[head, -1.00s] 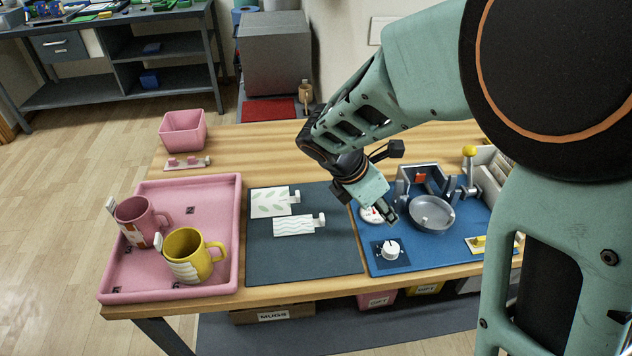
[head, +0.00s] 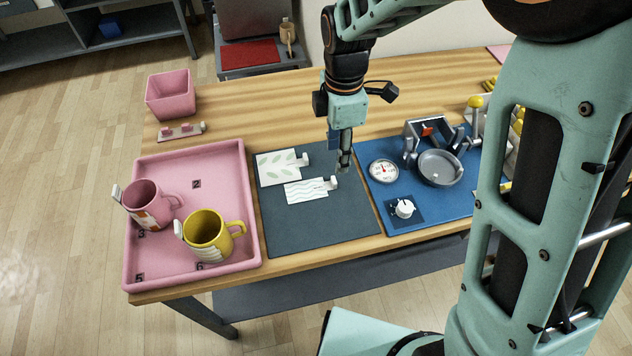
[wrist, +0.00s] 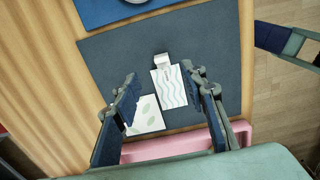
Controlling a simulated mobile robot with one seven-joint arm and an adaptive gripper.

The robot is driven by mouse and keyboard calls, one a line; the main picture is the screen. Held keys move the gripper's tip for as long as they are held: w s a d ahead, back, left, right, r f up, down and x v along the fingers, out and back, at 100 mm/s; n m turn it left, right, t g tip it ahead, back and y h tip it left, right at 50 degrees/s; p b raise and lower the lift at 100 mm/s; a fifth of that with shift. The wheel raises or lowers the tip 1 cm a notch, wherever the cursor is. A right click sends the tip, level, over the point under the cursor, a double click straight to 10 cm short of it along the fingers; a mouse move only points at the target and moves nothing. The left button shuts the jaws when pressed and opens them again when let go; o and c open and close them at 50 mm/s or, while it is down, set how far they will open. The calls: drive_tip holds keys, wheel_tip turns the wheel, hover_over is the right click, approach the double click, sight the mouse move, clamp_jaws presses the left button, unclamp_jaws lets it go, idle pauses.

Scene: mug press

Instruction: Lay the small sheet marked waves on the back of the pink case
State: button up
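The small white sheet marked with waves (head: 305,190) lies flat on a dark grey mat (head: 330,229), with a white tab at its right end. It also shows in the wrist view (wrist: 174,90). My gripper (head: 344,165) points down above the mat, near the tab. In the wrist view my gripper (wrist: 162,76) is open and empty, with the waves sheet in view between its fingers. No case as such is clear; the pink things are a pink mug (head: 143,196) with a patch on its side, a pink tray (head: 190,268) under it, and a pink bin (head: 170,97).
A leaf-marked sheet (head: 277,166) lies beside the waves sheet. A yellow mug (head: 206,229) stands in the tray. On the right, a blue mat (head: 440,212) carries a press (head: 439,165), a gauge (head: 383,171) and a white knob (head: 404,208). The front of the grey mat is clear.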

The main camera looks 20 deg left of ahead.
sight(335, 179)
wheel_tip(335, 179, down, 9)
drive_tip(key=shift+r, duration=0.1)
drive_tip(key=shift+s, duration=0.1)
drive_tip(key=c, duration=0.9)
drive_tip(key=shift+o, duration=0.2)
drive_tip(key=shift+r, duration=0.15)
